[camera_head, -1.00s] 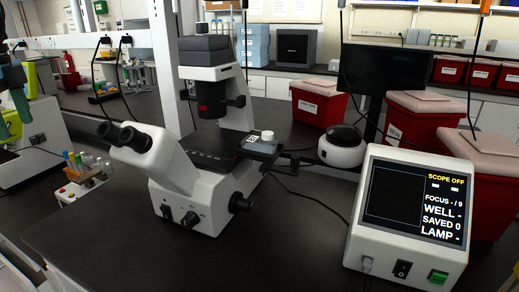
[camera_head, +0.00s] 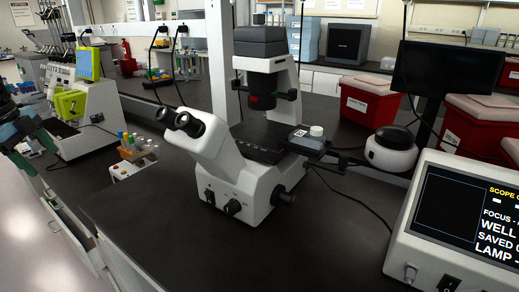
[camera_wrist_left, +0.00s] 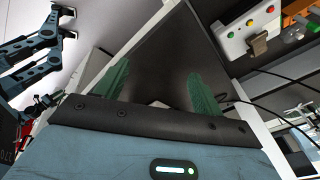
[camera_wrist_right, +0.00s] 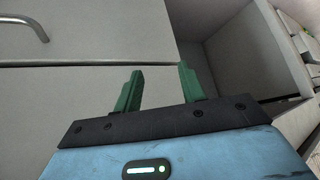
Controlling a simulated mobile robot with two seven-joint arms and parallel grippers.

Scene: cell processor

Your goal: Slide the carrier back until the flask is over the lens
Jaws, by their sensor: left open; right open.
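The carrier (camera_head: 307,144) is a dark plate at the right side of the microscope stage (camera_head: 257,144). The flask (camera_head: 316,131), low with a white cap, sits on it, right of the line beneath the microscope's lamp head (camera_head: 262,101). The lens under the stage is hidden. My left gripper (camera_head: 30,150) is at the far left edge of the head view, well away from the microscope. In the left wrist view its green fingers (camera_wrist_left: 160,88) are apart and empty. My right gripper (camera_wrist_right: 160,75) is open and empty in front of pale cabinet fronts.
The display box (camera_head: 455,228) stands on the bench at right, near a round white device (camera_head: 390,150). A rack of coloured tubes (camera_head: 136,155) is left of the microscope. Red bins (camera_head: 368,104) stand behind. The bench (camera_head: 330,235) in front is clear. A drawer (camera_wrist_right: 245,55) stands open near my right gripper.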

